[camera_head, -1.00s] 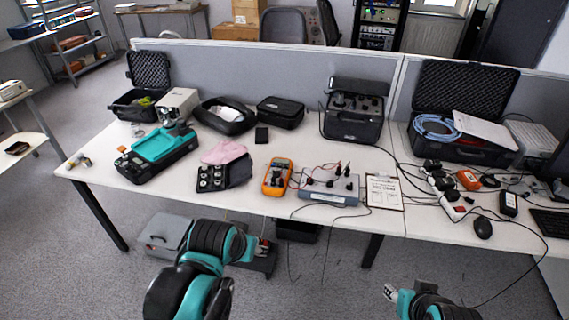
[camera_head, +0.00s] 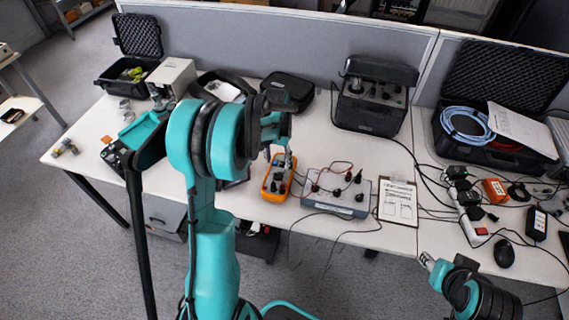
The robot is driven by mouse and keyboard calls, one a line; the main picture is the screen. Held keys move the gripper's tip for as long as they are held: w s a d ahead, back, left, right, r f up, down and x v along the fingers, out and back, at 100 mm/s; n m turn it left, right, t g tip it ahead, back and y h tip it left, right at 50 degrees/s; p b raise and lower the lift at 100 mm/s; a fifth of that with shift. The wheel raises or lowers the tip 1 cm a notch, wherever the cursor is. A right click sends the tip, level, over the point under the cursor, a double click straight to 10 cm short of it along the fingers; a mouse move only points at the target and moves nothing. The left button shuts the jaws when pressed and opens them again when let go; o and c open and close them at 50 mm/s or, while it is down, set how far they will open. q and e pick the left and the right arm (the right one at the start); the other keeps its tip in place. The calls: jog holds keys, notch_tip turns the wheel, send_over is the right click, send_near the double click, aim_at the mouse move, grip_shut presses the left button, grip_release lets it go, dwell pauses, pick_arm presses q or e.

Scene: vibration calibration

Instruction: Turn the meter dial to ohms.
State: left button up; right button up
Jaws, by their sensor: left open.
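The orange multimeter (camera_head: 267,190) lies on the white table near its front edge. Its face is partly covered by my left gripper, so the dial's setting cannot be read. My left gripper (camera_head: 279,158) is open and points down over the upper part of the meter. Whether its fingers touch the meter or dial cannot be told. My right gripper (camera_head: 428,262) is low at the right, in front of the table and away from the meter; its jaws are too small to judge.
A grey box with knobs and leads (camera_head: 336,196) stands just right of the meter. A clipboard (camera_head: 397,204) lies beyond it. My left arm hides part of the teal device (camera_head: 143,129). A black case (camera_head: 288,92) stands behind.

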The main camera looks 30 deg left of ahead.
aim_at(278, 174)
pick_arm(q)
notch_tip(278, 174, down, 7)
jog(key=b, duration=0.2)
jog(key=shift+s+b, duration=0.1)
jog(key=shift+b, duration=0.2)
jog(key=c, duration=1.2)
